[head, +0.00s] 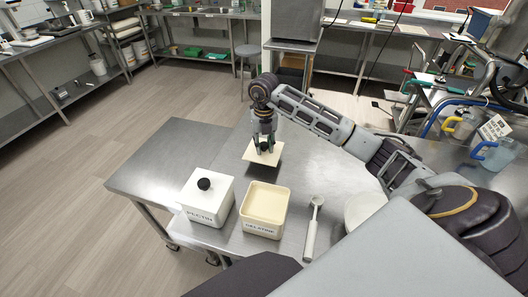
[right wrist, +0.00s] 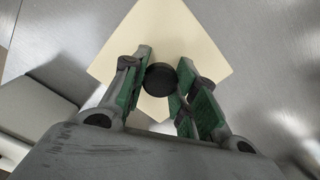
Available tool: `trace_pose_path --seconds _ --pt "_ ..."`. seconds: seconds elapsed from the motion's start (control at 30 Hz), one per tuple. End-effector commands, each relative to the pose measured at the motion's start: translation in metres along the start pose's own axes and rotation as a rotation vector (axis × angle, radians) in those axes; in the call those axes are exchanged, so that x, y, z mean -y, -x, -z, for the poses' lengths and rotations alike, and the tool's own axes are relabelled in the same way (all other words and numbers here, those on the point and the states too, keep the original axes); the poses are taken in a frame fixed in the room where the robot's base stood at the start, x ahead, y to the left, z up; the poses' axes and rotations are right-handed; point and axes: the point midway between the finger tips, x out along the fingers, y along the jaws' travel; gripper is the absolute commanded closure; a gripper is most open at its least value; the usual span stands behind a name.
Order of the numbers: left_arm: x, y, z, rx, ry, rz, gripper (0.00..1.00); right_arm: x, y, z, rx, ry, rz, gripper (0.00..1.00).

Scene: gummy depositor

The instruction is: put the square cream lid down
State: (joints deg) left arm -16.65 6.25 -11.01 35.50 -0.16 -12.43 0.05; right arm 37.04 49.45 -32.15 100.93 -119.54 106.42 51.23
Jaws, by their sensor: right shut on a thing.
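The square cream lid (head: 271,156) hangs level or nearly so from my right gripper (head: 265,146), above the steel table and behind the open cream box labelled gelatine. My right gripper is shut on the lid's round black knob, which shows between the green-padded fingers in the right wrist view (right wrist: 160,80). The lid's cream plate (right wrist: 178,32) fills the top of that view. A dark shadow lies on the table below the lid. The gelatine box (head: 262,232) stands open, with pale contents. My left gripper is not in view.
A white box labelled pectin (head: 207,206), with its black-knobbed lid on, stands left of the gelatine box. A scoop (head: 313,228) lies to the right, beside a white round thing (head: 362,208). The steel table (head: 165,160) is bare at the left and back.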

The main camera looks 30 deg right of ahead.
Motion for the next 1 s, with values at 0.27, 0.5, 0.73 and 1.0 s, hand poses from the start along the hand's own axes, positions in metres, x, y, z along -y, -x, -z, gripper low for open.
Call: trace_pose_path --seconds 0.27,0.5,0.73,1.0 --pt "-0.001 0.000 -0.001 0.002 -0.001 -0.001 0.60 0.000 0.000 0.000 0.001 0.000 0.000 1.00" --pt "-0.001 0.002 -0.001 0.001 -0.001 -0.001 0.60 0.000 -0.018 0.001 -0.002 -0.001 0.001 1.00" --pt "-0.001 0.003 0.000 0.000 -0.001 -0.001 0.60 0.001 -0.036 0.000 0.000 0.000 0.001 1.00" --pt "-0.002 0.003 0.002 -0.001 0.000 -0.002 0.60 0.000 -0.037 0.000 0.001 0.000 0.000 1.00"
